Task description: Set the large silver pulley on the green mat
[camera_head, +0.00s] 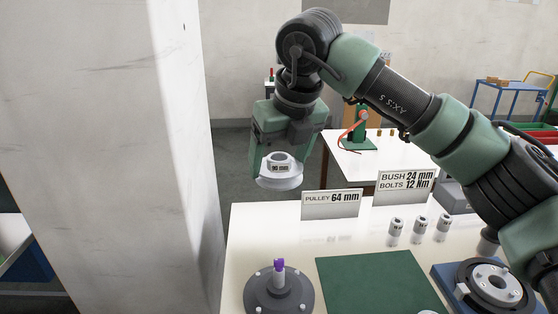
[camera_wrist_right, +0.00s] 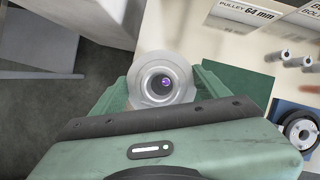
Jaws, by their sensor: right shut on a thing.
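The large silver pulley (camera_head: 279,183), a pale flanged ring with a raised hub, is held in my right gripper (camera_head: 279,166), which is shut on it. It hangs in the air beyond the table's far left edge in the head view. In the right wrist view, the pulley (camera_wrist_right: 146,94) sits between the fingers, with a purple spot in its bore. The green mat (camera_head: 375,283) lies flat on the table, nearer and to the right of the pulley. No pulley lies on its visible part. My left gripper is not in view.
A dark round base with a purple-tipped post (camera_head: 279,280) stands left of the mat. A blue fixture (camera_head: 446,272) is at right. Behind the mat are several small silver cylinders (camera_head: 420,226) and a "PULLEY 64 mm" sign (camera_head: 331,204). A white pillar (camera_head: 120,130) rises at left.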

